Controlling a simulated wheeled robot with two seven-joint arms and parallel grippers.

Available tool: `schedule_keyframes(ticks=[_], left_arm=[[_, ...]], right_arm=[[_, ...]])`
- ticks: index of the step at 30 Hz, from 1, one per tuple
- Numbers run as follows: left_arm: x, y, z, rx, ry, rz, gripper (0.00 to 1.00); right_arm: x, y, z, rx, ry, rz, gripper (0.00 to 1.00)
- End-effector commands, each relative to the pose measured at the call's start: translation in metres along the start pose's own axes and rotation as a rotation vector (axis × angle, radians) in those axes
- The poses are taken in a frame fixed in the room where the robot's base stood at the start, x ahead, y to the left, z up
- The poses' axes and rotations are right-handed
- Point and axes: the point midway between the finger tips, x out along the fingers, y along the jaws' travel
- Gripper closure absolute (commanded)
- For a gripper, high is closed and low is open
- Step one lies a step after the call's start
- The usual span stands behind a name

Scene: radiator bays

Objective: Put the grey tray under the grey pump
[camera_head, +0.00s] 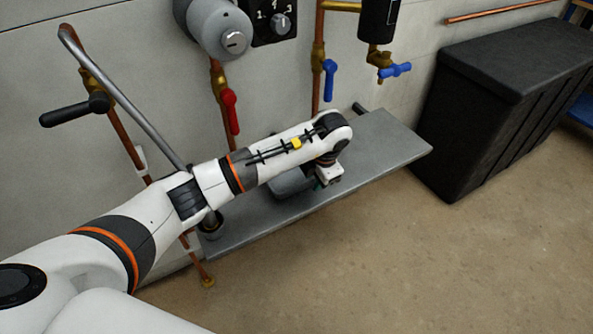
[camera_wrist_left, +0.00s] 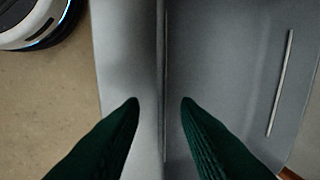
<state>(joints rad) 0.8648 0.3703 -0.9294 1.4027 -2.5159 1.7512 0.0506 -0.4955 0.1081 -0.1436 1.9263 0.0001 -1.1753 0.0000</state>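The grey tray (camera_head: 290,186) sits on a grey shelf (camera_head: 385,150) and is partly hidden by my left forearm. My left gripper (camera_head: 321,186) points down at the tray's right end. In the left wrist view, the open green fingers of the left gripper (camera_wrist_left: 160,103) stand apart, one either side of the tray's rim; the tray (camera_wrist_left: 225,70) fills the right side. I cannot tell whether either finger touches it. The grey pump (camera_head: 215,25) is a rounded grey body on the wall, cut off by the top edge. My right gripper is out of view.
A red-handled valve (camera_head: 230,112) hangs below the grey pump. A blue-handled valve (camera_head: 329,80) and a black cylinder (camera_head: 378,18) are to the right. A grey sloping bar (camera_head: 125,95) stands at left. A black chest (camera_head: 500,95) stands right of the shelf; the front floor is clear.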

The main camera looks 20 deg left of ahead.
Motion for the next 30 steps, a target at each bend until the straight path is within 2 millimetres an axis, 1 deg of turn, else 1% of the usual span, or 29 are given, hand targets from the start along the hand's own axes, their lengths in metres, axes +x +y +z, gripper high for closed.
schedule_keyframes(ticks=[1, 3, 10, 11, 12, 16, 26, 28, 30], left_arm=[[0.0067, 0.0001, 0.0001, -0.002, -0.001, 0.001, 0.71], [0.0108, -0.0002, -0.0002, -0.002, 0.000, 0.001, 0.71], [0.0119, -0.0007, -0.0003, -0.001, 0.001, -0.001, 0.71], [0.0119, -0.0007, -0.0003, -0.001, 0.001, 0.000, 0.73], [0.0118, -0.0007, -0.0002, -0.001, 0.001, 0.000, 0.79], [0.0118, -0.0007, -0.0002, -0.001, 0.001, 0.000, 1.00], [0.0111, -0.0012, -0.0003, -0.001, 0.002, -0.001, 1.00], [0.0092, -0.0018, -0.0004, -0.001, 0.002, -0.002, 1.00], [0.0032, -0.0036, -0.0006, -0.002, 0.002, -0.002, 1.00]], right_arm=[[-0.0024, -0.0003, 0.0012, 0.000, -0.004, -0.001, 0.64], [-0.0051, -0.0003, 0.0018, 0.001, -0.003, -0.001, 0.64], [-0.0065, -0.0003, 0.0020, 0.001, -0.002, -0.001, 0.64], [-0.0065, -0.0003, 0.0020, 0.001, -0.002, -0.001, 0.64], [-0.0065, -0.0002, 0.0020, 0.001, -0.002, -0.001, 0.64], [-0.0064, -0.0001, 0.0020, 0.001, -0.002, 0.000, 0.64], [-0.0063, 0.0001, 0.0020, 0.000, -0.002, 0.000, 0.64], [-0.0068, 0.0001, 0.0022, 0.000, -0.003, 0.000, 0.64], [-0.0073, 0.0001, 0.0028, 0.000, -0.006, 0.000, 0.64]])
